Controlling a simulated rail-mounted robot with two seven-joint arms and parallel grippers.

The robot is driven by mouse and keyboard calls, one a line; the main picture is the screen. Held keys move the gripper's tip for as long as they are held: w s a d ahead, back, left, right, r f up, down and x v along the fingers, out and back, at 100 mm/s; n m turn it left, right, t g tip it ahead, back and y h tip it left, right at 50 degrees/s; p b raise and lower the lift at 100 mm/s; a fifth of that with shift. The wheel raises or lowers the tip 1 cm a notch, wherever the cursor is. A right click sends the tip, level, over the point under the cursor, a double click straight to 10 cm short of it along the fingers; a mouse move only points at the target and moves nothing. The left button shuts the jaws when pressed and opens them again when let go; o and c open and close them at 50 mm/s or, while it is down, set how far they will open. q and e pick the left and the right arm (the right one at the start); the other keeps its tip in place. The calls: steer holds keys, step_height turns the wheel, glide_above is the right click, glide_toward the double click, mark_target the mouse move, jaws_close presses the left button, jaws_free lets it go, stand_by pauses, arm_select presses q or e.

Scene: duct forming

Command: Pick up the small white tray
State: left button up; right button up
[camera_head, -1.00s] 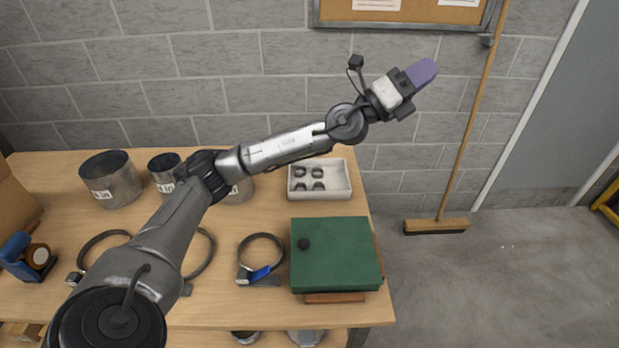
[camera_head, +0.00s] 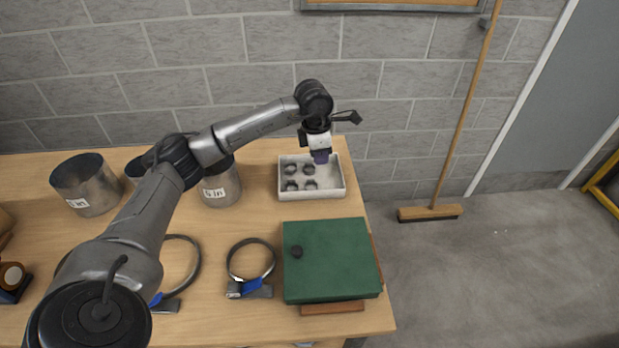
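The small white tray (camera_head: 286,193) sits on the wooden table near its back right, with several small dark metal rings inside. My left gripper (camera_head: 320,157) points down over the tray's back right part. Its purple fingertips are at the height of the tray's rim or just above it; I cannot tell whether they touch the tray. Whether the fingers are apart is too small to tell. My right gripper is not in view.
A green box (camera_head: 330,258) stands in front of the tray on the wooden table (camera_head: 222,319). A metal duct (camera_head: 221,187) stands left of the tray. A hose clamp (camera_head: 250,262) lies left of the green box. A broom (camera_head: 430,213) leans on the wall at right.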

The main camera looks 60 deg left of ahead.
mark_target(312, 191)
arm_select(q)
steer(key=shift+g, duration=0.7)
steer(key=f, duration=0.3)
steer(key=s+f+b, duration=0.1)
steer(key=f, duration=0.1)
steer(key=s+f+b, duration=0.1)
steer(key=f, duration=0.2)
steer(key=shift+a+f, duration=0.3)
steer(key=shift+f, duration=0.05)
steer(key=shift+f+b, duration=0.75)
steer(key=shift+f, duration=1.9)
steer(key=shift+c, duration=0.4)
jaws_close()
steer(key=shift+r, duration=0.15)
